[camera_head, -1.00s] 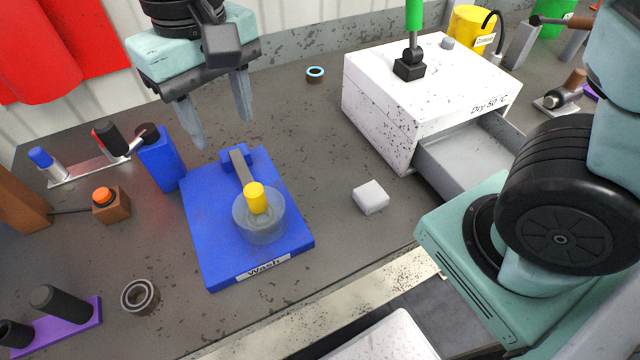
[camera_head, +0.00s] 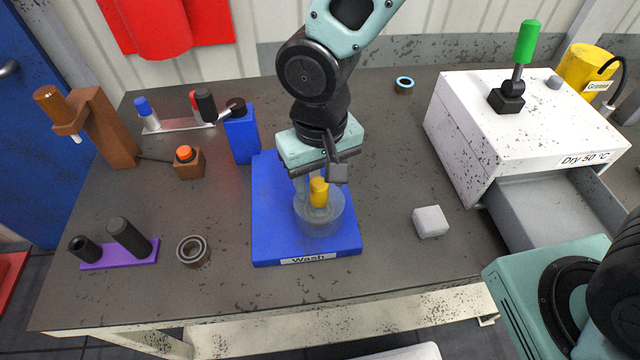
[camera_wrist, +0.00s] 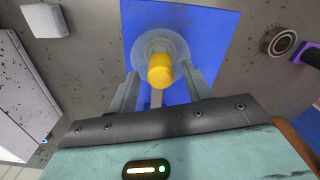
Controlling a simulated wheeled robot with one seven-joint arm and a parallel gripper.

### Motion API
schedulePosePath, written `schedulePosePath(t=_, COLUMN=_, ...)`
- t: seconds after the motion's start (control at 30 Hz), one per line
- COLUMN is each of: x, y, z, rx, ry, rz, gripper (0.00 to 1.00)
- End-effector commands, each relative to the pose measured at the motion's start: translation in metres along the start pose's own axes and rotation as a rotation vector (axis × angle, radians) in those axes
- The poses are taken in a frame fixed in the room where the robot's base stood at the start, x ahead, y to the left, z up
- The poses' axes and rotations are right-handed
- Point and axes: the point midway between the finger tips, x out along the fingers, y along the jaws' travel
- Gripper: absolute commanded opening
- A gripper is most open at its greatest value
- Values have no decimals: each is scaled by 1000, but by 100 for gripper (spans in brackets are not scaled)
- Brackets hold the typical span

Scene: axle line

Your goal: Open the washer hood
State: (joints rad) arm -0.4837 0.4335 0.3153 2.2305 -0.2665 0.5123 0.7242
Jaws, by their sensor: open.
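The washer is a blue base labelled "Wash" (camera_head: 268,225) on the bench. Its hood, a clear round cover (camera_head: 333,217), sits low over the front part of the base with a yellow knob (camera_head: 319,192) on top. My gripper (camera_head: 314,196) points down just above the hood. In the wrist view its two fingers (camera_wrist: 160,76) are spread on either side of the yellow knob (camera_wrist: 160,72), with a gap showing on both sides. The clear hood (camera_wrist: 150,47) lies beneath. The hood's lever arm is mostly hidden by my gripper in the head view.
A white dryer box (camera_head: 470,120) with an open drawer stands at right. A light grey block (camera_head: 430,221) lies right of the washer. A blue block (camera_head: 242,135) stands behind it at left. A metal ring (camera_head: 193,251) and purple stand (camera_head: 120,254) are at left.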

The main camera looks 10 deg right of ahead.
Motion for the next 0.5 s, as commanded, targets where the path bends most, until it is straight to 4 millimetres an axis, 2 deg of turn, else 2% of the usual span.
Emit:
schedulePosePath(t=0.1, x=16, y=0, z=0, rx=-1, ry=-2, rz=1, gripper=49)
schedulePosePath(t=0.2, x=23, y=0, z=0, rx=0, ry=-1, rz=1, gripper=49)
schedulePosePath(t=0.5, x=27, y=0, z=0, rx=-1, ry=1, rz=0, gripper=49)
